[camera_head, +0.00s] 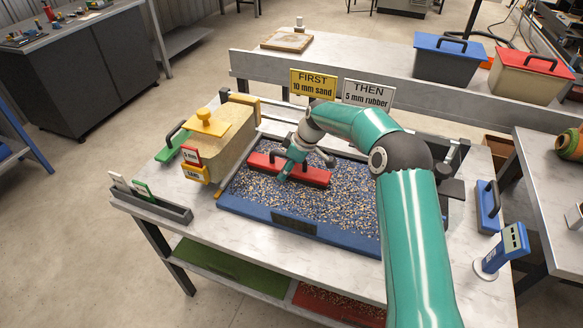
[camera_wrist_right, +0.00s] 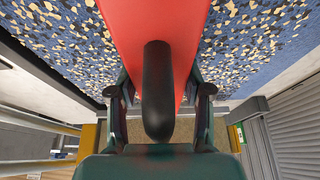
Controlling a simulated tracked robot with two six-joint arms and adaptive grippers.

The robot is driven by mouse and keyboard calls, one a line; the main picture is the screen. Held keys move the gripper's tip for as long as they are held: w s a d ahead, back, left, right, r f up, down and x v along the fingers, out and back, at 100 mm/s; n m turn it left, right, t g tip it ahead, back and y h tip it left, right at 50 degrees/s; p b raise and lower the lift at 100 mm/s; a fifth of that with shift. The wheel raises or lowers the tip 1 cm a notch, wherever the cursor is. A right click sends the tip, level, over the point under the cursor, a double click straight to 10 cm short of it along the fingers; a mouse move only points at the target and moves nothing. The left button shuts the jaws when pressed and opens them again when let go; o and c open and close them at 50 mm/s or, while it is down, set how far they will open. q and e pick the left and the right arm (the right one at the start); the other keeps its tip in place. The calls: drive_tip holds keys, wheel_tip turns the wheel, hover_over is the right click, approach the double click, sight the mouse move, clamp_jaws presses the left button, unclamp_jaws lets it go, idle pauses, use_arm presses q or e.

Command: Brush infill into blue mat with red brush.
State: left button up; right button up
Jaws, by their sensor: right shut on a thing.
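The red brush (camera_head: 316,177) lies on the blue mat (camera_head: 345,246) at the mat's back left. My right gripper (camera_head: 285,172) is shut on its black handle. In the right wrist view the red brush (camera_wrist_right: 150,22) runs up and away, and its black handle (camera_wrist_right: 158,90) stands between the fingers of my right gripper (camera_wrist_right: 160,92). Tan and pale infill granules (camera_head: 345,212) cover much of the mat, with blue showing between them. The underside of the brush is hidden. My left gripper is not in view.
A yellow-lidded hopper (camera_head: 228,130) stands at the mat's left. Two signs, a yellow one (camera_head: 313,84) and a white one (camera_head: 368,94), stand behind the mat. A grey tray (camera_head: 150,203) lies at the left edge; a blue handheld meter (camera_head: 503,248) and a blue block (camera_head: 488,208) stand right.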

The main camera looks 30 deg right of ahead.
sight(298, 169)
drive_tip(key=shift+s+d+f+b, duration=0.1)
drive_tip(key=shift+s+d+b, duration=0.5)
drive_tip(key=shift+b, duration=0.1)
drive_tip(key=shift+s+d+b, duration=0.35)
drive_tip(key=shift+s+d, duration=0.1)
drive_tip(key=shift+s, duration=0.2)
drive_tip(key=shift+w, duration=0.1)
drive_tip(key=shift+w+a+r+p, duration=0.25)
drive_tip(key=shift+w+a+p, duration=0.3)
drive_tip(key=shift+w+a, duration=0.15)
drive_tip(key=shift+w+a+f, duration=0.1)
drive_tip(key=shift+w+a, duration=0.25)
drive_tip(key=shift+w, duration=0.15)
